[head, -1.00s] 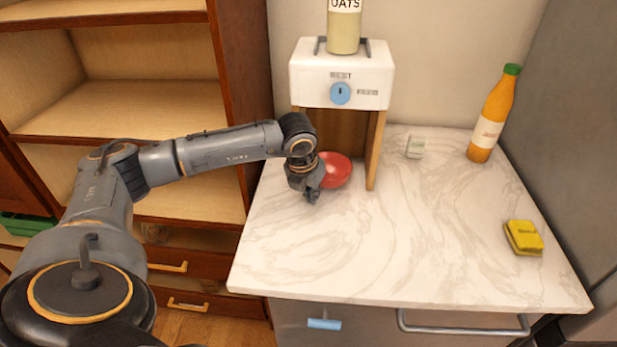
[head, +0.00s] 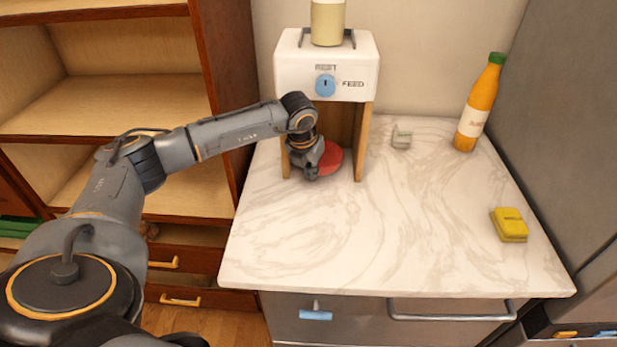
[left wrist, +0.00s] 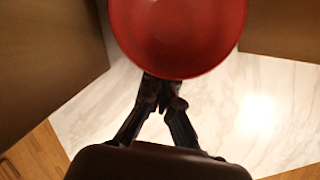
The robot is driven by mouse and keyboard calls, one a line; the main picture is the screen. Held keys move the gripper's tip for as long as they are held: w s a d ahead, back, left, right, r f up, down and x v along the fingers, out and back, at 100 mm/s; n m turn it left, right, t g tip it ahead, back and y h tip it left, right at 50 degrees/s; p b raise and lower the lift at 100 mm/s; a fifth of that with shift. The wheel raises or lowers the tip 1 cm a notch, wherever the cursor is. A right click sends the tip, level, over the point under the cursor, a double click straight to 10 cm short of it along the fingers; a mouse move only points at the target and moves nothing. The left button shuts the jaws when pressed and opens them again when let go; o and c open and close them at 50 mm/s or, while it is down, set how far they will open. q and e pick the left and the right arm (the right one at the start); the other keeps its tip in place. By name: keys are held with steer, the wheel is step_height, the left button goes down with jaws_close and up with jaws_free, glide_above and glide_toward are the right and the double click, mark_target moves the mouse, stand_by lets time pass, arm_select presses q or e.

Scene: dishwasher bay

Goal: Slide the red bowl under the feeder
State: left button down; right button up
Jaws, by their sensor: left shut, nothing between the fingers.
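The red bowl (head: 332,158) sits upright on the marble counter, between the wooden side panels of the feeder (head: 300,70) and below its white box. My left arm covers the bowl's left part in the head view. My left gripper (head: 312,174) is shut and empty, low at the bowl's near left side. In the left wrist view the shut fingertips (left wrist: 163,84) meet at the near outer rim of the bowl (left wrist: 180,35); they look touching or nearly so. The feeder's blue knob (head: 325,86) is on its front. My right gripper is not in view.
A pale jar (head: 328,22) stands on the feeder. A small pale block (head: 401,138), an orange bottle (head: 478,103) and a yellow sponge (head: 509,225) are on the counter (head: 400,240) to the right. The counter's front middle is clear. Open shelves (head: 130,110) stand at left.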

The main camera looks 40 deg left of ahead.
arm_select(q)
steer(key=shift+w+f, duration=0.2)
steer(key=shift+w, duration=0.5)
steer(key=shift+w+a+f, duration=0.1)
steer(key=shift+w, duration=0.25)
steer(key=shift+s, duration=0.1)
steer(key=shift+s+r, duration=0.35)
steer(key=shift+r, duration=0.3)
steer(key=v, duration=0.4)
steer(key=shift+r, duration=0.1)
steer(key=s, duration=0.4)
steer(key=s+d, duration=0.1)
steer(key=s, duration=0.3)
steer(key=s+d, duration=0.1)
steer(key=s, duration=0.2)
steer(key=shift+s, duration=0.4)
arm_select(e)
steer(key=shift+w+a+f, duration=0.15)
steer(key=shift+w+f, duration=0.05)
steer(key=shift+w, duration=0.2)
